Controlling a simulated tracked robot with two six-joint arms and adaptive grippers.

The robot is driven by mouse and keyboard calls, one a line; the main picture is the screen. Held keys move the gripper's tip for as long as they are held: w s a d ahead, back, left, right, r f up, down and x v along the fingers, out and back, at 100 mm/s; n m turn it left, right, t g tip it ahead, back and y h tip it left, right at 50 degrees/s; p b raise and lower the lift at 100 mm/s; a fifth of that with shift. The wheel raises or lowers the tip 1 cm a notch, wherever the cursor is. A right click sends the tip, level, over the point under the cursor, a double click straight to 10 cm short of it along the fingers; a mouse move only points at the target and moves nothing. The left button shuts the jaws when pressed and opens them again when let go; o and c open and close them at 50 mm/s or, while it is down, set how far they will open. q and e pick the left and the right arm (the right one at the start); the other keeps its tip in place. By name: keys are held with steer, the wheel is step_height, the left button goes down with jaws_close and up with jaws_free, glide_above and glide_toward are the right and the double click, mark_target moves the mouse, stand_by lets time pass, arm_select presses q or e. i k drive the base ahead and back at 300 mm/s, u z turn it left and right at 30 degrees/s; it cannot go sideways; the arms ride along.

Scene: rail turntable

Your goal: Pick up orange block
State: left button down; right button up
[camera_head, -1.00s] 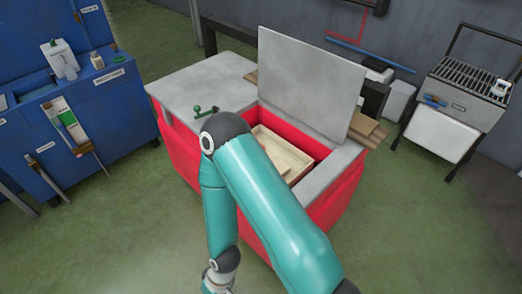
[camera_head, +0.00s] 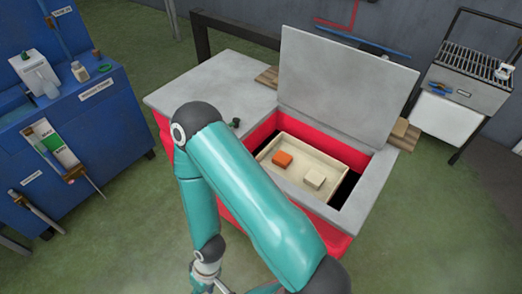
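The orange block (camera_head: 283,159) lies in a shallow cream tray (camera_head: 330,158) inside the red-walled opening of a grey-topped cabinet. A cream block (camera_head: 315,178) lies in the same tray, to the right of the orange one and nearer to me. The two blocks are apart. One teal arm of mine reaches in from the bottom, with its raised elbow left of the tray and its wrist down at the bottom edge. Its fingers are not visible, and no gripper touches the orange block. My other gripper does not show.
The cabinet's grey lid (camera_head: 345,85) stands open behind the tray. The cabinet's flat grey top (camera_head: 215,85) is mostly clear left of the opening. A blue workbench (camera_head: 100,125) stands at left and a grill-like stand (camera_head: 465,90) at right. Green floor lies between.

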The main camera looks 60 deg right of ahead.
mark_target(283, 159)
steer(key=u, duration=0.1)
steer(key=i, duration=1.45)
steer(key=z, duration=2.35)
